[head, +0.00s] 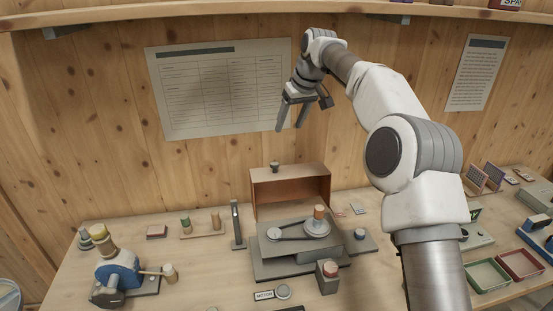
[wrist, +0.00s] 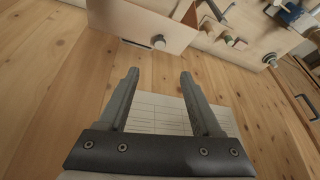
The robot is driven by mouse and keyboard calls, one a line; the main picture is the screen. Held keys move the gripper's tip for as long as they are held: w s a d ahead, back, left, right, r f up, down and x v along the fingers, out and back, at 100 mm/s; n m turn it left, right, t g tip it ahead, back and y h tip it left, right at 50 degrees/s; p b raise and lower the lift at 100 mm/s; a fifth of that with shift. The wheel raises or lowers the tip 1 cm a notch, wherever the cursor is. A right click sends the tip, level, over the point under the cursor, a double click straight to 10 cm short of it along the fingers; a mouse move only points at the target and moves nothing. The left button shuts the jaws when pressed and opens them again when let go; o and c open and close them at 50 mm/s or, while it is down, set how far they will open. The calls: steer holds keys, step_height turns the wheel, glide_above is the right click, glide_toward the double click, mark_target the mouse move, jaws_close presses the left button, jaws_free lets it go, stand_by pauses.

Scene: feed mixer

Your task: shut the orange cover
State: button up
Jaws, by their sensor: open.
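The orange cover (head: 290,188) stands raised at the back of the grey machine base (head: 292,258), its copper-orange inside facing the front. A small dark knob (head: 275,166) sits at its top edge. In the wrist view the cover (wrist: 125,22) shows at the top as a pale orange panel, with the knob (wrist: 158,42) near its lower edge. My gripper (head: 289,128) is open and empty, in the air above the cover and near the wall. The wrist view shows its two fingers (wrist: 159,76) apart, with the knob beyond the gap between them.
The machine carries a belt drive (head: 290,232) with an orange-topped pulley. A grey upright lever (head: 237,225) stands to its left and an orange-topped block (head: 328,276) in front. A blue device (head: 120,275) is front left. Trays (head: 520,264) lie right. A poster (head: 215,88) hangs behind.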

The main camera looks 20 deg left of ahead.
mark_target(275, 164)
steer(key=p+x, duration=0.1)
steer(key=x, duration=1.5)
steer(key=shift+w+f, duration=0.15)
steer(key=shift+f, duration=0.25)
jaws_close()
stand_by(0.5)
